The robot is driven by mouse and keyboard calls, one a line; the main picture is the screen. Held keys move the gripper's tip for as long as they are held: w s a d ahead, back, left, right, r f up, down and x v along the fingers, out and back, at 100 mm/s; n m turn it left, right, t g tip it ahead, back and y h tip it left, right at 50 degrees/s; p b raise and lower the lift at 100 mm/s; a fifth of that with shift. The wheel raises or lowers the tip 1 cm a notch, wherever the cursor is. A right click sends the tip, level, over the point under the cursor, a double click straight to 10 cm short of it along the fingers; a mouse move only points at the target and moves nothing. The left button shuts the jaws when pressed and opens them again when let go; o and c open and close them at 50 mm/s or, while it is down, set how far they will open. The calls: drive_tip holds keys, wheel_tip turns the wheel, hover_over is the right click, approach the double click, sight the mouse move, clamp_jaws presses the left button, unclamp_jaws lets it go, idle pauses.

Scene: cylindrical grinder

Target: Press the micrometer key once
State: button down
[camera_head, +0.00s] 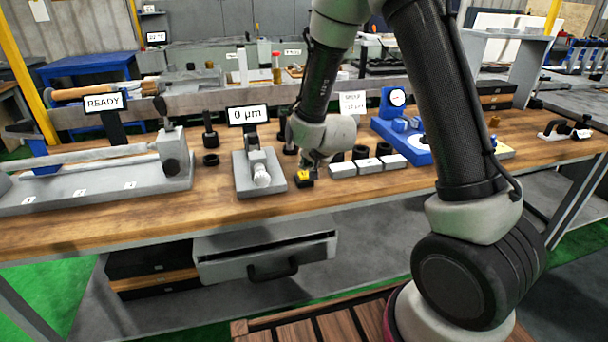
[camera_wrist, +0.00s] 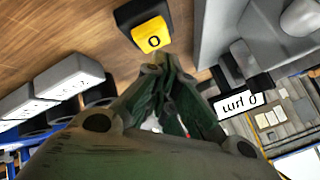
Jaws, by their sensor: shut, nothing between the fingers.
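The micrometer key is a yellow button on a small black base (camera_head: 304,178) on the wooden bench, right of the micrometer stand. In the wrist view the yellow key (camera_wrist: 152,36) shows a dark round mark and lies just beyond my fingertips. The micrometer stand (camera_head: 258,182) is grey with a pale knob, and its display (camera_head: 247,115) reads 0 µm. My gripper (camera_head: 312,165) is shut and empty, pointing down close to the key. In the wrist view my fingertips (camera_wrist: 160,66) appear very near the key's edge; I cannot tell whether they touch it.
Several grey blocks (camera_head: 369,166) lie right of the key, with dark rings behind them. A blue fixture (camera_head: 405,140) stands farther right. A grey bench device (camera_head: 100,180) with a READY display (camera_head: 103,102) stands at left. Bare wood (camera_head: 215,208) lies along the front edge.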

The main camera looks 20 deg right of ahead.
sight(307, 173)
drive_tip(key=shift+r, duration=0.15)
drive_tip(key=shift+r, duration=2.5)
